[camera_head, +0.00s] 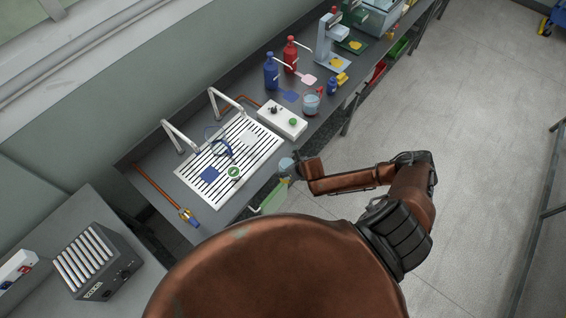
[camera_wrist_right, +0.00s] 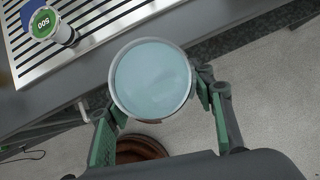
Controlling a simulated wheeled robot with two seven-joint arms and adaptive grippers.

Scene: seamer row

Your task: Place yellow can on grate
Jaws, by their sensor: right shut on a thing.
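The grate (camera_head: 222,160) is a pale slotted metal panel set in the grey bench in the head view. It also shows at the upper left in the right wrist view (camera_wrist_right: 100,31). My right gripper (camera_head: 291,170) is at the bench's front edge, just right of the grate. In the right wrist view its green fingers (camera_wrist_right: 158,98) are shut around a round can (camera_wrist_right: 150,78) with a pale blue top. The can's side is mostly hidden, and I see no yellow on it. My left gripper is not in view.
Blue (camera_head: 271,72) and red (camera_head: 290,55) bottles stand farther along.

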